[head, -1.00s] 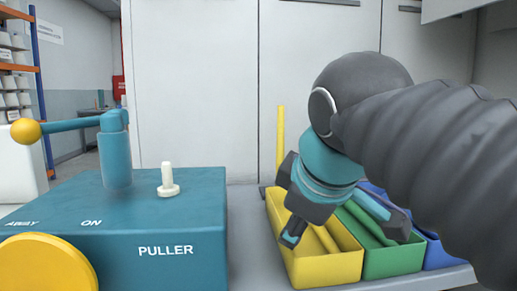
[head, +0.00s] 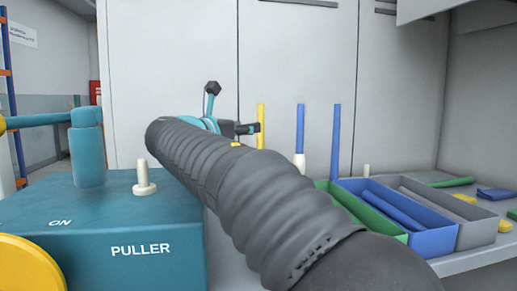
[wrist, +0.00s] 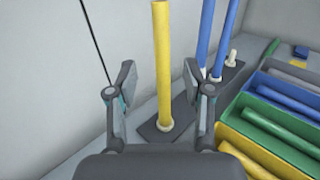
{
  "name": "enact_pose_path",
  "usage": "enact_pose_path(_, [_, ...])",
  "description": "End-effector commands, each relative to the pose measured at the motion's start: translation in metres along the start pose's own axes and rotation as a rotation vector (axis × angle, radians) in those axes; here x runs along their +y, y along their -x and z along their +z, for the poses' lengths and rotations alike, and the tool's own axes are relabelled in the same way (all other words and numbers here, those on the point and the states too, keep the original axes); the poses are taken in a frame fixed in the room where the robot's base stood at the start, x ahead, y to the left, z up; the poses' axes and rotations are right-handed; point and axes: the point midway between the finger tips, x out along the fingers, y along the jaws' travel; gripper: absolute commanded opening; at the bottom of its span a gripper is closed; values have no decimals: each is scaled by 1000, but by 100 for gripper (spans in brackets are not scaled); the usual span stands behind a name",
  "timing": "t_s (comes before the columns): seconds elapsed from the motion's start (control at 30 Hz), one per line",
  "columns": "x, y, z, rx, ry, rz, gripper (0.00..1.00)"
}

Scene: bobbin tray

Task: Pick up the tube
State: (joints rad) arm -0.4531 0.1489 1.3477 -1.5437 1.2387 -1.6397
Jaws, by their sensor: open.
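A yellow tube (head: 261,122) stands upright near the wall; in the wrist view the tube (wrist: 162,60) rises from a dark base plate (wrist: 148,133). My gripper (wrist: 160,82) is open and empty, with one finger to each side of the tube in that view. I cannot tell whether the tube is fully between the fingers. In the head view my gripper (head: 232,110) is just left of the tube, partly behind my arm. Two blue tubes (head: 300,130) (head: 335,140) stand upright to the right. More tubes lie in the bins, including a yellow tube (wrist: 250,155).
A row of bins holds tubes: yellow (wrist: 228,152), green (head: 400,236), blue (head: 440,240) and grey (head: 480,217). A teal puller machine (head: 100,245) with a white peg (head: 143,178) stands at left. The wall (head: 180,50) is close behind the tubes.

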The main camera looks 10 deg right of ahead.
Motion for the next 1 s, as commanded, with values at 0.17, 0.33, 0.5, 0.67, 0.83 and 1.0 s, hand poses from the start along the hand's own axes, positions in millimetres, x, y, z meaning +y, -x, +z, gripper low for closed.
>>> enact_pose_path(0.17, [1, -16, -2, -3, 14, -3, 51])
enact_pose_path(0.33, [0, -28, -2, -3, 12, -2, 51])
enact_pose_path(0.5, [-2, -48, -3, -2, 12, -4, 51])
enact_pose_path(0.67, [-3, -69, -3, -1, 10, -3, 51])
enact_pose_path(0.83, [-3, -75, -2, -1, 10, -1, 51])
enact_pose_path(1.0, [-3, -74, -2, -1, 10, -1, 36])
